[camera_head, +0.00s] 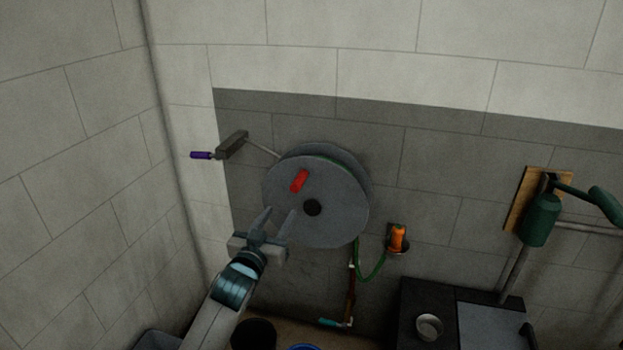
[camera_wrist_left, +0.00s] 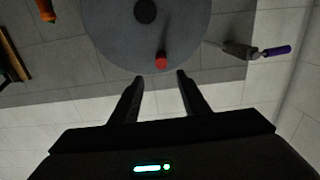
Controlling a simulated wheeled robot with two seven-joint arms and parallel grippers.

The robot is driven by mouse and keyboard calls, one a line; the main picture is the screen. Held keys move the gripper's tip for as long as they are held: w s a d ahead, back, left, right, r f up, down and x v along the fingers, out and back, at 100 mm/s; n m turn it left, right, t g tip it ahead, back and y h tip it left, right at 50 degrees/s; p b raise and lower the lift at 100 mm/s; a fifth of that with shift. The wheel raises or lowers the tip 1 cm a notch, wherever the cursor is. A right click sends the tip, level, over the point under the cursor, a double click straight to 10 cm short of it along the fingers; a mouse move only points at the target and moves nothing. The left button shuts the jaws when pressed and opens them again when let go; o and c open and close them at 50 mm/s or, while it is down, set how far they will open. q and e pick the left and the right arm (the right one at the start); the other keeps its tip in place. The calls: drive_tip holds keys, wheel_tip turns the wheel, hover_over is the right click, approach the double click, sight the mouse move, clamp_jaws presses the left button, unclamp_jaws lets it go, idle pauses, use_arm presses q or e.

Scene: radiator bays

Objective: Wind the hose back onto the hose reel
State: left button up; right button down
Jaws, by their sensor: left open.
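The grey hose reel (camera_head: 335,220) is mounted on the wall, with a dark hub and a red crank handle (camera_head: 300,181) standing out from its face. In the left wrist view the reel (camera_wrist_left: 190,25) fills the top and the red handle (camera_wrist_left: 161,61) is seen nearly end-on. The green hose (camera_head: 371,276) hangs from the reel's lower right in a loop up to an orange nozzle (camera_head: 398,238) in a wall holder. My left gripper (camera_head: 277,217) is open and empty in front of the reel's lower left, its fingers pointing toward it and apart from the handle. My right gripper is not seen.
A lever with a purple grip (camera_head: 201,155) sticks out from the wall left of the reel. A dark cabinet (camera_head: 415,300) with a metal bowl (camera_head: 429,326) stands lower right. A green device (camera_head: 541,220) hangs at right. Buckets (camera_head: 254,334) stand below my arm.

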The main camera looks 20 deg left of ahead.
sight(299, 183)
use_arm(q)
drive_tip(key=shift+a, duration=0.15)
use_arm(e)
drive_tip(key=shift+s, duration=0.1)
use_arm(q)
drive_tip(key=w+p, duration=0.1)
drive_tip(key=w, duration=0.9)
drive_tip(key=w+p, duration=0.1)
drive_tip(key=w, duration=0.5)
drive_tip(key=shift+d+p, duration=0.35)
drive_tip(key=shift+w, duration=0.65)
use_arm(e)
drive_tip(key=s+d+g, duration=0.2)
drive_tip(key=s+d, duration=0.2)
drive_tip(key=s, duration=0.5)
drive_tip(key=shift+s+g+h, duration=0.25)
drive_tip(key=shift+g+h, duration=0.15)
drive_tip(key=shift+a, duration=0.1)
use_arm(q)
clamp_jaws()
